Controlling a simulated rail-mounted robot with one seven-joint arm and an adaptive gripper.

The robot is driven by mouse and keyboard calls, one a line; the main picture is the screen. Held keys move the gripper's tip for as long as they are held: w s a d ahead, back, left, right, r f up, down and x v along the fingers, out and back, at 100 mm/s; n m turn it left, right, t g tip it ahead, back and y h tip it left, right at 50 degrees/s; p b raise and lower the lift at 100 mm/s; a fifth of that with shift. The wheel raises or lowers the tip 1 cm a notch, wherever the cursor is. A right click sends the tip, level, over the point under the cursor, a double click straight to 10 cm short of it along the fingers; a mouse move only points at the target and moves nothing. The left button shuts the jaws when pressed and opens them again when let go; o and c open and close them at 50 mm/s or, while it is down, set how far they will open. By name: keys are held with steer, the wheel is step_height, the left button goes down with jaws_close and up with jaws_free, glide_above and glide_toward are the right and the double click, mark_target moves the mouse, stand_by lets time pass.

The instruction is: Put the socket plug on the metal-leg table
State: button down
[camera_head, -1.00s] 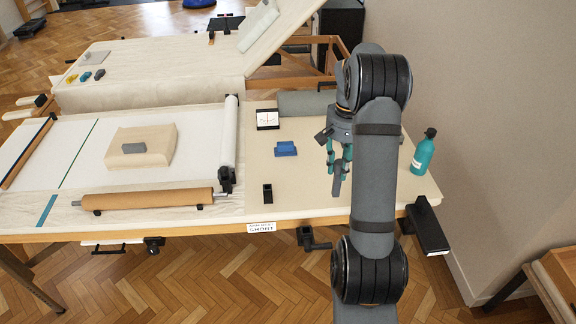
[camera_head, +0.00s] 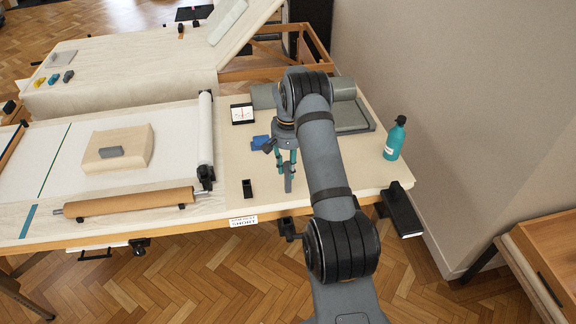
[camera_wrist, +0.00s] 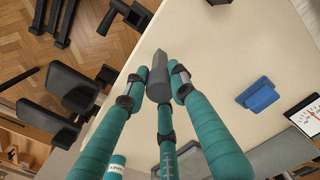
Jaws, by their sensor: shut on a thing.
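My gripper (camera_wrist: 163,90) has teal fingers shut on a dark grey elongated piece, seemingly the socket plug (camera_wrist: 160,82). In the head view, my gripper (camera_head: 286,165) holds the grey piece (camera_head: 288,183) low between its fingertips, over the beige right part of the long table (camera_head: 265,200). Whether it touches the surface cannot be told. A dark leg (camera_head: 30,297) shows under this table at left. A second, wooden-topped table (camera_head: 519,247) with a dark leg (camera_head: 481,262) stands at lower right, cut off by the edge. Which one is the metal-leg table is not clear.
A blue block (camera_wrist: 258,96) and a dial card (camera_head: 242,113) lie close to my gripper. A teal bottle (camera_head: 395,138) stands at the table's right edge. A black holder (camera_head: 247,189) and a brown roll (camera_head: 130,201) are to the left. Parquet floor separates the two tables.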

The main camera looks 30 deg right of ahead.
steer(key=shift+f, duration=0.1)
steer(key=c, duration=1.4)
jaws_free()
steer(key=shift+c, duration=0.2)
step_height(320, 180, up, 12)
steer(key=b, duration=0.1)
steer(key=shift+r, duration=0.2)
